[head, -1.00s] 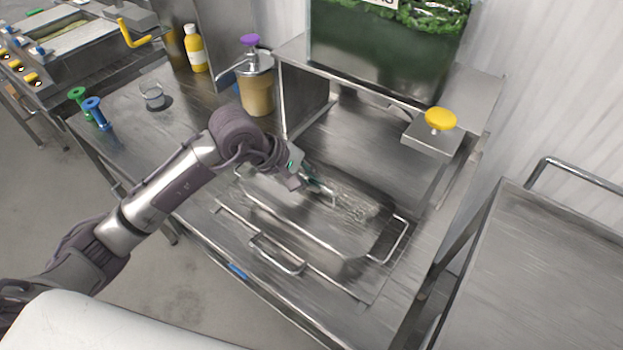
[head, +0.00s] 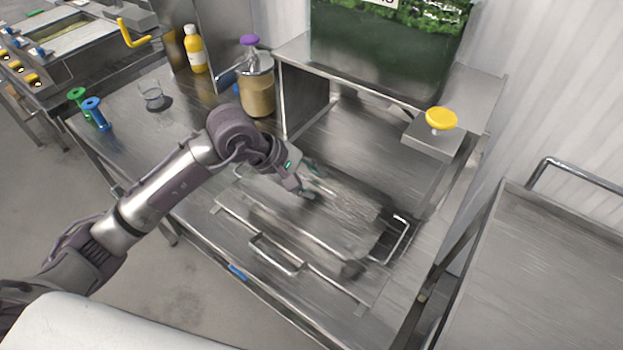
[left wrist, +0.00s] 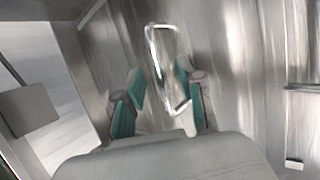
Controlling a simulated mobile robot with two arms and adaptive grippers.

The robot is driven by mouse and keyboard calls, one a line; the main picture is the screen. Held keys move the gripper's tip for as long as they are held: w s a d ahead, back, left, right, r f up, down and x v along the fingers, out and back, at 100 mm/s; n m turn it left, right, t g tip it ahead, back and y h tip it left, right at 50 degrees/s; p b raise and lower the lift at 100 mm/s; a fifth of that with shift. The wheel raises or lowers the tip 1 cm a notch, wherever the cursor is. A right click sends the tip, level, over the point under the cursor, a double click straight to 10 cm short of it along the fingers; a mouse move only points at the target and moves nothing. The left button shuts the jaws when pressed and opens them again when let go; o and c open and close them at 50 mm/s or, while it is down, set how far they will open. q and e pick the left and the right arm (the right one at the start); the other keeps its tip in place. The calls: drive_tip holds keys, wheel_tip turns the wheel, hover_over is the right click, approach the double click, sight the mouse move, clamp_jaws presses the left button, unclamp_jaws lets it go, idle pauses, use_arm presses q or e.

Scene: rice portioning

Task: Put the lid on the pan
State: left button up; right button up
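The metal lid (head: 345,205) lies over the long steel pan on the table, blurred in the head view. Dark patches show at the pan's right end (head: 386,240) and front right corner, so the lid looks off-square there; exact seating is unclear. My left gripper (head: 312,186) is just above the lid's left-middle part. In the left wrist view, its teal-padded fingers (left wrist: 160,100) are apart, with the lid's shiny loop handle (left wrist: 165,65) between and ahead of them. The handle's near end looks close to one finger; contact is unclear. My right gripper is out of view.
A pump bottle (head: 257,88) stands behind my left arm. An empty cart (head: 545,265) is at right.

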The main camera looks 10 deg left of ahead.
use_arm(q)
drive_tip(key=v, duration=1.1)
drive_tip(key=shift+r, duration=0.3)
drive_tip(key=shift+s+a, duration=0.1)
drive_tip(key=shift+a, duration=0.1)
